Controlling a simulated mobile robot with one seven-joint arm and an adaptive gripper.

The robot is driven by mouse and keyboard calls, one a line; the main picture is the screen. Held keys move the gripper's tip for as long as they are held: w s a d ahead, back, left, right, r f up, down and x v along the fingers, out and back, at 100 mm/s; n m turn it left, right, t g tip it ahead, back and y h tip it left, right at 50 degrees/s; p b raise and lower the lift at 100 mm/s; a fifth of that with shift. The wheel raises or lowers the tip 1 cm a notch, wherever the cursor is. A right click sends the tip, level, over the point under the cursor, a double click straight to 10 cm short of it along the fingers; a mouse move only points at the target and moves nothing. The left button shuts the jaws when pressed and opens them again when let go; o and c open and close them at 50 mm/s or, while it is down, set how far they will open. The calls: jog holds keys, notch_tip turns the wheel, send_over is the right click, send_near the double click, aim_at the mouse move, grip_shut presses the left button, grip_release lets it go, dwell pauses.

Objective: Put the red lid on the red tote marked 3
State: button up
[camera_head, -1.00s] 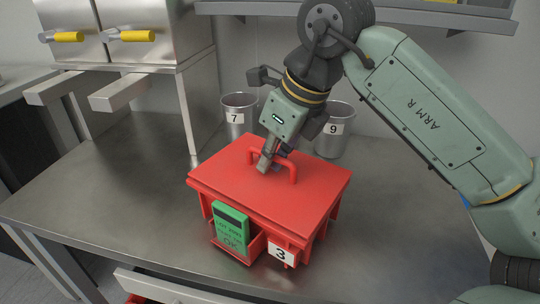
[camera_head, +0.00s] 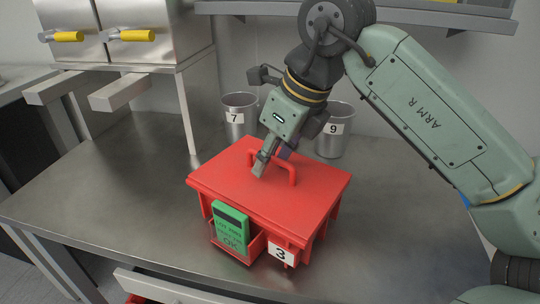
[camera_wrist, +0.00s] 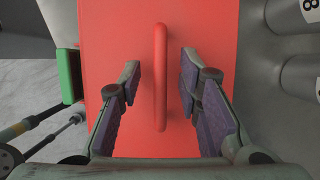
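The red lid (camera_head: 240,190) lies flat on top of the red tote (camera_head: 318,232) and covers its opening. The tote stands on the metal table, with a white tag marked 3 (camera_head: 283,254) on its front. My gripper (camera_head: 265,164) is at the lid's handle (camera_head: 289,171). In the wrist view, the handle (camera_wrist: 160,78) stands between the two fingers of my gripper (camera_wrist: 160,88), with a gap on each side. The fingers are open and hold nothing. The tote's inside is hidden by the lid.
A green device (camera_head: 230,228) sits in a holder on the tote's front. Metal cups marked 7 (camera_head: 239,103) and 9 (camera_head: 333,143) stand behind the tote. A steel cabinet with yellow handles (camera_head: 134,36) is at the back left. The table's left side (camera_head: 90,190) is clear.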

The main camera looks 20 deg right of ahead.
jog(key=v, duration=1.1)
jog(key=shift+s+r, duration=0.15)
jog(key=shift+r, duration=0.2)
